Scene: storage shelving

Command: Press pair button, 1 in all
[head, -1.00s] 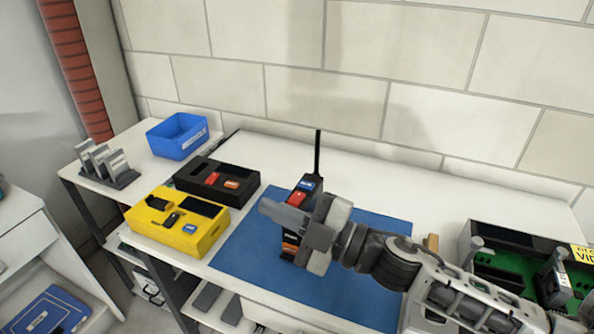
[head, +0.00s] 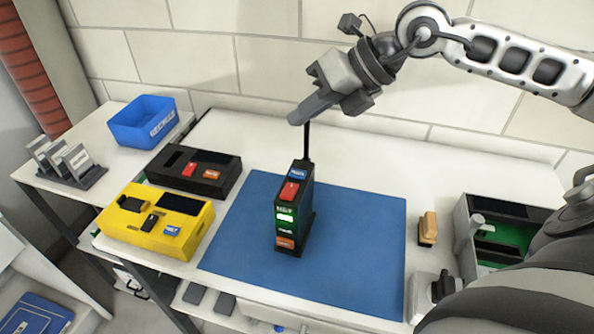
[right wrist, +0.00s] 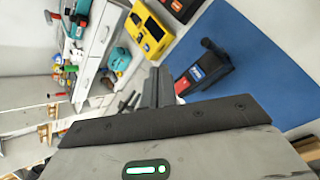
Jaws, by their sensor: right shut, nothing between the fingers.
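A black upright handheld device (head: 295,208) with an antenna stands on the blue mat (head: 363,240). It has a blue button (head: 298,174) and a red button (head: 289,191) on top, a lit green and white screen (head: 285,217) and an orange button (head: 285,243) low on its front. The lettering is too small to read surely. My right gripper (head: 293,119) is shut and empty, raised above and behind the device beside its antenna, not touching the buttons. In the right wrist view its fingers (right wrist: 157,88) are together and the device (right wrist: 203,74) lies to their right.
A yellow box (head: 150,222) and a black box (head: 190,172) with buttons stand left of the mat. A blue bin (head: 143,121) and a grey card rack (head: 72,165) are farther left. A grey tray (head: 465,240) with a green inside is at right. Much of the mat is clear.

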